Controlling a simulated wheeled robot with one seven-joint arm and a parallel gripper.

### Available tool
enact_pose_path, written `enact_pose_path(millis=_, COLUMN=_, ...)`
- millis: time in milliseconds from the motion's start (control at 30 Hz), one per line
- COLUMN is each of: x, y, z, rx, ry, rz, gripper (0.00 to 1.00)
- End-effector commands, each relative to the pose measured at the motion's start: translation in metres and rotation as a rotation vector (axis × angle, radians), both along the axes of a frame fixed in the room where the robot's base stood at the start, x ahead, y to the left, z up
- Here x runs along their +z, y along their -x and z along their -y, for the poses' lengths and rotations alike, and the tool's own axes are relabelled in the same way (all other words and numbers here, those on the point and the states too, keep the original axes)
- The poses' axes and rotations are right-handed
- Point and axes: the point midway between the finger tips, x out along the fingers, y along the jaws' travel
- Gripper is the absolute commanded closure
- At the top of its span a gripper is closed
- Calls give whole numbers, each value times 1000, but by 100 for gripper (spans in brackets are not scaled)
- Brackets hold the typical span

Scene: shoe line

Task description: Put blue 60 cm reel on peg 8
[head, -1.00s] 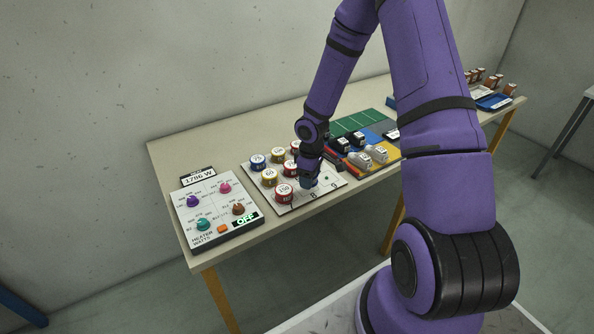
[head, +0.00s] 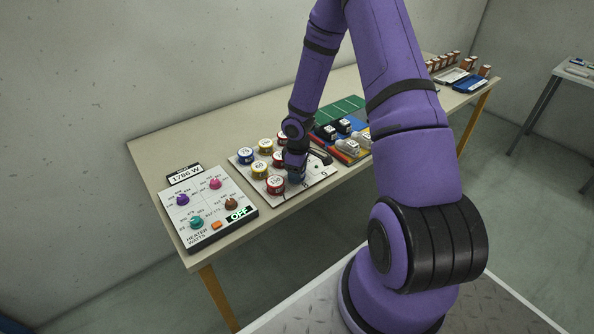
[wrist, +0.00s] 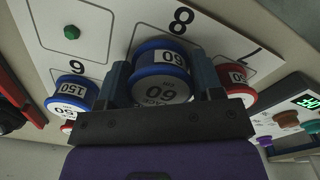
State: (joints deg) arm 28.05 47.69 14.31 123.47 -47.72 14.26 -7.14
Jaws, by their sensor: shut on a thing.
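My gripper (wrist: 170,88) is shut on a blue reel marked 60 (wrist: 160,82), with a jaw on each side. In the head view my gripper (head: 296,172) is low at the front of the white peg board (head: 318,181). In the wrist view, which shows the labels turned over, the reel sits just below the printed 8 (wrist: 181,20). Peg 8 is hidden by the reel, so I cannot tell whether the reel is around it or above it.
A red reel (wrist: 237,84) stands close on one side, and another blue reel (wrist: 72,90) on the other. A bare green peg (wrist: 71,32) shows. The heater panel (head: 208,207) is left of the board, coloured trays (head: 345,148) right.

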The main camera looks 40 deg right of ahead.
Motion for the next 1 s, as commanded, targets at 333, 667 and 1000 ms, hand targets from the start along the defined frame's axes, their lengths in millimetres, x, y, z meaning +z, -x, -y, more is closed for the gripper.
enact_pose_path(millis=333, x=-7, y=0, z=0, rx=-1, ry=1, rz=-1, gripper=24)
enact_pose_path(millis=667, x=-6, y=0, z=0, rx=0, ry=1, rz=-1, gripper=14)
enact_pose_path(millis=1000, x=39, y=-1, z=2, rx=-2, ry=2, rz=5, gripper=14)
